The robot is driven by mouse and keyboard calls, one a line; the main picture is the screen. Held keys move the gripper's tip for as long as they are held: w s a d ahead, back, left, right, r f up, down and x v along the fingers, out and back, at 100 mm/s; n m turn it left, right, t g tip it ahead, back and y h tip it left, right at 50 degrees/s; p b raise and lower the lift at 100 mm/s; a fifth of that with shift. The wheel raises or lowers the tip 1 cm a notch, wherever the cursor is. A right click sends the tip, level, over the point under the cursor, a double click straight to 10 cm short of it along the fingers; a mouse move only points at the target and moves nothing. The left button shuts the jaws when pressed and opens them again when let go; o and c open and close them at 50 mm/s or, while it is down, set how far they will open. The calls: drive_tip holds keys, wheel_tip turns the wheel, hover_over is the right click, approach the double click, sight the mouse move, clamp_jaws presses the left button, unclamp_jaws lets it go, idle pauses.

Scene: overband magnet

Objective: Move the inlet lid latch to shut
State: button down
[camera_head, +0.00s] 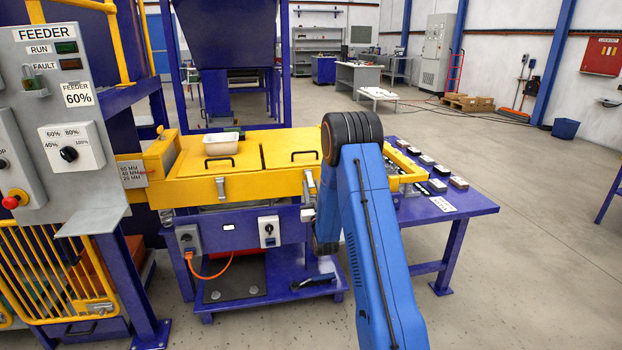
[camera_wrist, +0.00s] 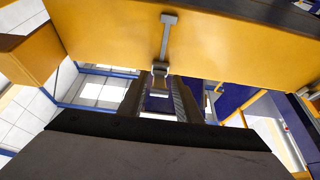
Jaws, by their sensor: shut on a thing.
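The yellow feeder box (camera_head: 200,190) has two lids with black handles on top. One grey latch (camera_head: 221,188) is on its front at the left. A second latch (camera_head: 309,182) is farther right, partly hidden by my blue arm. In the wrist view a grey latch (camera_wrist: 168,40) with a crossbar at its upper end and a small block at its lower end lies against the yellow face. My gripper (camera_wrist: 160,80) is shut on the latch's lower end. My arm hides the gripper in the head view.
A white tray (camera_head: 221,144) sits on the left lid. A grey switch box (camera_head: 269,231) is below the yellow box. A purple table (camera_head: 455,204) with several small blocks stands at the right. Open floor (camera_head: 530,260) lies farther right.

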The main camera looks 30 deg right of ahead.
drive_tip(key=shift+w+d+f, duration=0.1)
drive_tip(key=shift+w+f, duration=0.2)
drive_tip(key=shift+f, duration=0.25)
drive_tip(key=shift+w+d+f, duration=0.2)
drive_tip(key=shift+w+f, duration=0.4)
drive_tip(key=shift+w, duration=0.15)
drive_tip(key=shift+w+d+f, duration=0.25)
drive_tip(key=shift+w+f, duration=0.2)
drive_tip(key=shift+w, duration=0.3)
drive_tip(key=shift+w+d, duration=0.15)
drive_tip(key=shift+w, duration=0.55)
